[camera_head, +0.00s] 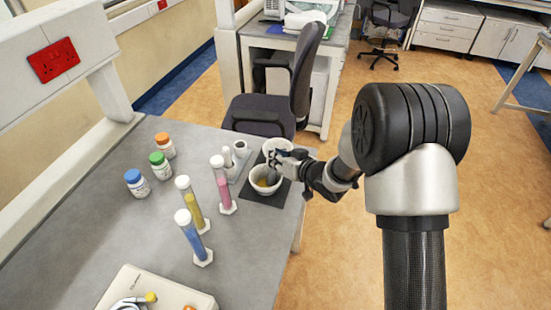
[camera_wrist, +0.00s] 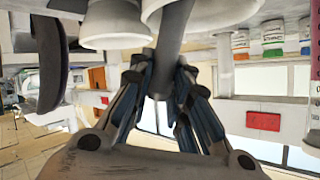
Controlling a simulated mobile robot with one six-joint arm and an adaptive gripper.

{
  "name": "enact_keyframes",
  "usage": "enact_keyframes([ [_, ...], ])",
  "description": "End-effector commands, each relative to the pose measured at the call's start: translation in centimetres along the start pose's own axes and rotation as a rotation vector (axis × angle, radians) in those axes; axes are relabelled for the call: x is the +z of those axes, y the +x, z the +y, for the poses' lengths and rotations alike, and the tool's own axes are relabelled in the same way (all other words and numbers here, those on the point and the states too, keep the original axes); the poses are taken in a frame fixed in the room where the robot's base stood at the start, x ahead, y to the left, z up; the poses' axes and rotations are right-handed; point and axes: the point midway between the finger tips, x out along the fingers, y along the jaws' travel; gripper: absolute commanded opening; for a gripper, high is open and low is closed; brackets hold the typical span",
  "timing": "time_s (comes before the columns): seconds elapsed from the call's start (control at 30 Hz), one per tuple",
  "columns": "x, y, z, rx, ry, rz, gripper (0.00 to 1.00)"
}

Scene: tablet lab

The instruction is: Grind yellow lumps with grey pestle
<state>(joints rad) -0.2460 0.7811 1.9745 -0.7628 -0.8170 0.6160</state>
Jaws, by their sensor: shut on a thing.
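The near white bowl (camera_head: 256,186) stands on a dark mat (camera_head: 288,196) with yellow-orange material (camera_head: 263,183) in its bottom. My gripper (camera_head: 283,160) is shut on the grey pestle (camera_wrist: 172,32), which it holds over the near bowl. In the wrist view the fingers (camera_wrist: 165,80) close around the pestle's shaft, and its far end passes behind the rim of a white bowl (camera_wrist: 215,14). The pestle's tip is hidden, so I cannot tell whether it touches the lumps. A second white bowl (camera_head: 279,144) stands just behind, partly covered by my gripper.
Left of the mat are a small white holder (camera_head: 229,158) and pink (camera_head: 223,186), yellow (camera_head: 193,208) and blue (camera_head: 191,236) cylinders. Bottles with orange (camera_head: 162,137), green (camera_head: 157,158) and blue (camera_head: 133,176) caps stand further left. A chair (camera_head: 264,114) is behind the table.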

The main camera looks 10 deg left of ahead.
Motion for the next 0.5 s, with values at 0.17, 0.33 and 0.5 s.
enact_keyframes([
  [0.17, -0.2, 0.7, 0.2, 0.000, 0.000, -0.003, 0.00],
  [0.33, -0.3, 1.1, -0.3, -0.002, 0.000, -0.004, 0.00],
  [0.5, -0.4, 1.5, -0.7, -0.001, 0.000, -0.003, 0.00],
])
